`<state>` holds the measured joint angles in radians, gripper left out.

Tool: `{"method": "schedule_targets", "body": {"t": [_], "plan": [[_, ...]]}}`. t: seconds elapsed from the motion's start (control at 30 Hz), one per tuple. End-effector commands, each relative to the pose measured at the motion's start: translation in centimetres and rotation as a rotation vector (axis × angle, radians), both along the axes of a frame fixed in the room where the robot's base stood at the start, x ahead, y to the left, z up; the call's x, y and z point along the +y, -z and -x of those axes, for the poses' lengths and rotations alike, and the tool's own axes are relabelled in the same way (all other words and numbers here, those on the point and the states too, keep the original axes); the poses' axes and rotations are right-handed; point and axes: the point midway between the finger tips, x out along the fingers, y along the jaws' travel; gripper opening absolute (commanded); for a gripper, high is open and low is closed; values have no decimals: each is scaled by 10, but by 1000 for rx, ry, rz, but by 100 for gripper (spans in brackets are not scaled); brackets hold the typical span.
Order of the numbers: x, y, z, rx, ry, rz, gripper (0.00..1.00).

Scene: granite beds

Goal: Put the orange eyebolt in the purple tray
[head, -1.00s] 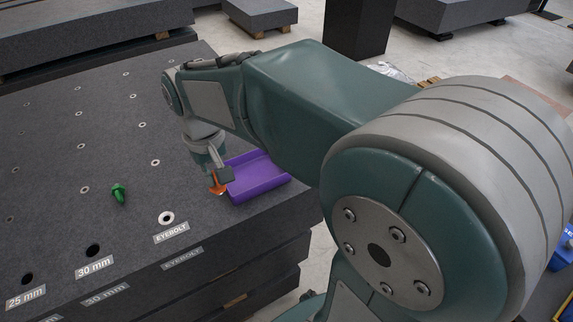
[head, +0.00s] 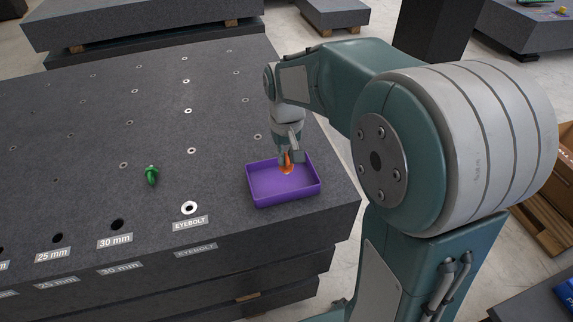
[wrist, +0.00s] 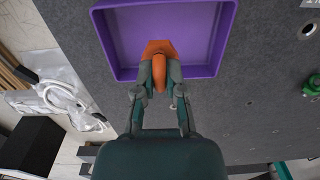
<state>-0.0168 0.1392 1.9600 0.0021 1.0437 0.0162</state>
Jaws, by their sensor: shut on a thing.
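The orange eyebolt (head: 286,167) is held in my gripper (head: 290,155), over the back part of the purple tray (head: 262,198). In the wrist view the orange eyebolt (wrist: 158,56) sits between the fingertips of my gripper (wrist: 160,82), across the tray's near wall in the picture. The purple tray (wrist: 97,38) shows its open inside, empty apart from the eyebolt in front of it. I cannot tell whether the eyebolt touches the tray floor. My fingers hide part of the eyebolt.
A green eyebolt (head: 152,175) stands on the granite bed (head: 100,150) left of the tray. Several holes, some labelled, line the front edge, including one marked EYEBOLT (head: 189,208). The tray is near the bed's right front corner. The surface between tray and green eyebolt is clear.

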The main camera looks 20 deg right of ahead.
Motion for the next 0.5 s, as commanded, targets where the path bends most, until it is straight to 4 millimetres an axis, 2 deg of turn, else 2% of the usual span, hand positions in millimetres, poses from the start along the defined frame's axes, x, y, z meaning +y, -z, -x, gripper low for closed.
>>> {"method": "schedule_targets", "body": {"t": [0.1,0.23,0.37,0.5], "plan": [[0,16,-11,1,-3,4,0],[0,22,-17,-1,-4,7,0],[-8,34,-24,1,-2,3,0],[-10,56,-23,2,-3,-1,0]]}}
